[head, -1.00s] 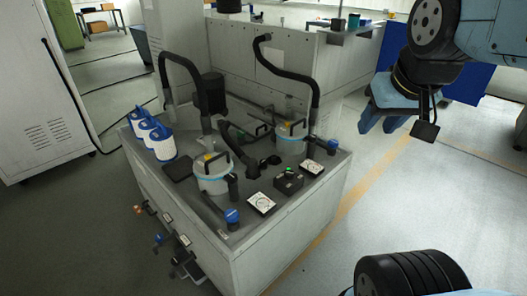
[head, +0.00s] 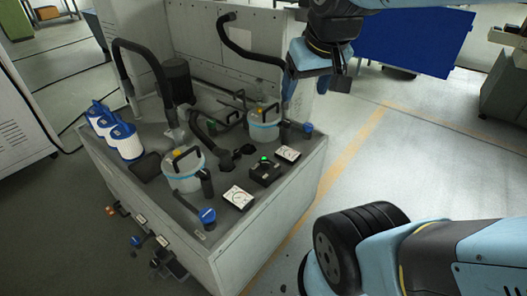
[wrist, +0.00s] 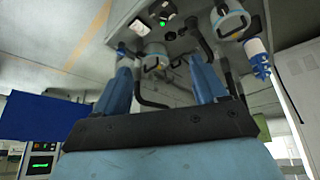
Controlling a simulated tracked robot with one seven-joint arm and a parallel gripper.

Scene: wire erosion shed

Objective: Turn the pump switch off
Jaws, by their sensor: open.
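The pump switch looks to be the small black box (head: 265,171) with a lit green lamp on the grey bench top (head: 222,236). It sits between two white dial gauges, and which way its handle is turned is too small to tell. In the wrist view the black box (wrist: 168,17) with its green lamp shows at the top edge, beyond the fingers. My gripper (head: 304,95) is open and empty, above and behind the bench's right side, apart from the switch. In the wrist view its two blue fingers (wrist: 162,66) stand wide apart.
Two filter housings (head: 184,172) with black handles, black hoses (head: 239,43), dial gauges (head: 238,197) and blue-knobbed valves (head: 208,215) crowd the bench top. Blue-and-white cartridges (head: 128,141) stand at its left. A blue panel (head: 415,40) stands behind.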

